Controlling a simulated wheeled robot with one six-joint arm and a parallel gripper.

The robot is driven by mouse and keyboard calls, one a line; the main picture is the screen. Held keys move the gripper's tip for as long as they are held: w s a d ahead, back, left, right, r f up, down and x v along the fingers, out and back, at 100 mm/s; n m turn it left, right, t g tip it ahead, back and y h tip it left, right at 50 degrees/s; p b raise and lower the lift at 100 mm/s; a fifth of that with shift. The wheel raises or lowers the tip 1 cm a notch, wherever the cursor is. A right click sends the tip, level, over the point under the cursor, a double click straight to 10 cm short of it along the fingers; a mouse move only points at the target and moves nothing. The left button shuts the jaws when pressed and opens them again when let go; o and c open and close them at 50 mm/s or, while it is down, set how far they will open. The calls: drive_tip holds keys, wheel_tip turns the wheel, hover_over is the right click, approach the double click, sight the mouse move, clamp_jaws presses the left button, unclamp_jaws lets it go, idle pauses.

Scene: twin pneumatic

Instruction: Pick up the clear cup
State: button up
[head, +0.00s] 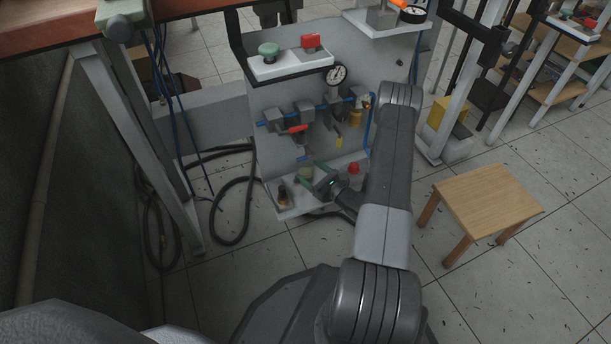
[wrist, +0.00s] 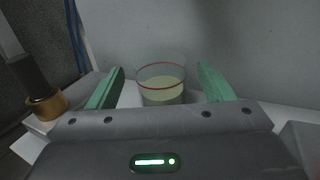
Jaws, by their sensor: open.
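The clear cup (wrist: 161,82) stands upright on the white shelf, with a red line near its rim and pale yellowish contents. It lies ahead of my gripper (wrist: 160,88), and in the wrist view it shows between the two green fingers, which are spread apart. I cannot tell how far in depth the fingers reach beside it. In the head view the cup (head: 304,174) is a small pale shape at the left of my gripper (head: 318,178). My gripper is open and holds nothing.
The low white shelf (head: 287,212) also bears a dark, brass-based fitting (wrist: 43,102) left of the cup and a red-topped item (head: 353,169) on the right. A grey panel (wrist: 240,50) rises behind. A wooden stool (head: 487,198) stands on the floor at the right.

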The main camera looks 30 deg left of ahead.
drive_tip(key=c, duration=1.2)
